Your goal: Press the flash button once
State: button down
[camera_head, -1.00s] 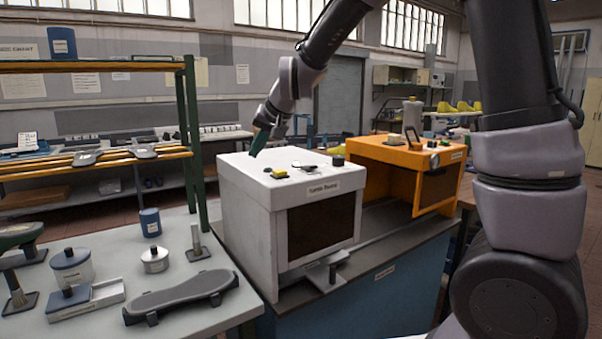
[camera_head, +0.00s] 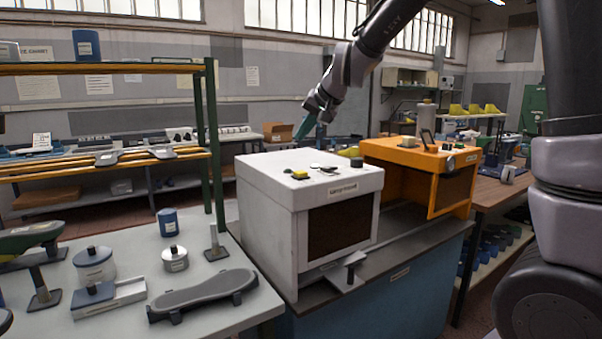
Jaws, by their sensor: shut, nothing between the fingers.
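A white box-shaped machine (camera_head: 268,205) with a dark front window stands on the blue cabinet (camera_head: 375,300). On its top are a small yellow button (camera_head: 300,175), a black knob (camera_head: 356,162) and flat dark parts. An orange machine (camera_head: 400,158) stands behind it to the right, with small controls on top. The labels are too small to read surely, so I cannot tell which control is the flash button. My gripper (camera_head: 304,128) is shut and empty, pointing down. In the picture it appears above the rear of the white machine's top, apart from the controls.
The grey table (camera_head: 215,312) at left holds a shoe-shaped piece (camera_head: 205,293), lidded pots and a blue canister (camera_head: 168,222). A shelf with a green post (camera_head: 211,140) stands close to the left of the white machine. My arm covers the right side of the view.

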aim_at(302, 172)
jog(key=shift+f, duration=3.55)
jog(key=shift+f, duration=0.4)
jog(key=shift+f, duration=0.55)
jog(key=shift+r, duration=1)
jog(key=shift+r, duration=2.5)
